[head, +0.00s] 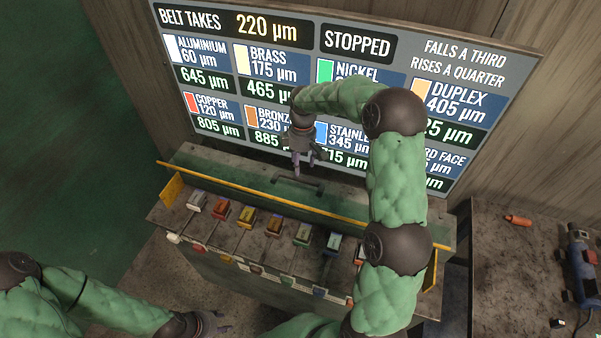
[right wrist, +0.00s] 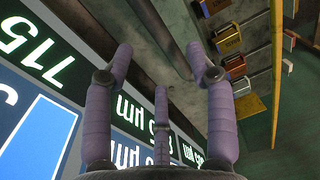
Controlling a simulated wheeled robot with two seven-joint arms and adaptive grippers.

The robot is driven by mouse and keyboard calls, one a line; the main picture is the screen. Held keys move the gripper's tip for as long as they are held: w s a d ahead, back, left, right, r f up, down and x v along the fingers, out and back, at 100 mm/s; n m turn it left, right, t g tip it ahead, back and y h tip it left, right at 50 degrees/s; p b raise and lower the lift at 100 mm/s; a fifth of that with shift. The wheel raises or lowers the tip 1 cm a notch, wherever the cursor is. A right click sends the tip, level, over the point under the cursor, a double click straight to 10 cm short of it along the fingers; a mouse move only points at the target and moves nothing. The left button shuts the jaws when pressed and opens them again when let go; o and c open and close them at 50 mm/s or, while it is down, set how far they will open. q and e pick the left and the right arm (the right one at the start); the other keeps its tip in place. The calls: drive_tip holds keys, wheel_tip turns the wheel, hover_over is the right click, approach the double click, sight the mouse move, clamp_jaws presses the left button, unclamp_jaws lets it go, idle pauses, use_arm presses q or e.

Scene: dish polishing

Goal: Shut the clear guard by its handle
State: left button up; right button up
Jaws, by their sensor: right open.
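The clear guard (head: 235,167) is a see-through panel along the back of the bench unit, and its exact outline is hard to make out. Its dark bar handle (head: 312,186) shows just below my right gripper (head: 304,170) in the head view. In the right wrist view the handle (right wrist: 158,32) runs diagonally between the spread purple fingers of my right gripper (right wrist: 160,62). The gripper is open, and I cannot tell whether it touches the handle. My left gripper (head: 218,326) is low at the bottom of the head view, away from the guard, its jaws unclear.
A yellow bar (head: 255,198) crosses the unit in front of the handle. Several coloured blocks (head: 247,216) sit in a row on its front ledge. A display board (head: 355,75) stands close behind. A side table (head: 510,275) at right holds a blue tool (head: 580,265).

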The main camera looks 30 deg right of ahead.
wheel_tip(320, 180, down, 6)
drive_tip(key=shift+s+a, duration=0.1)
drive_tip(key=shift+a, duration=0.05)
idle(0.3)
clamp_jaws()
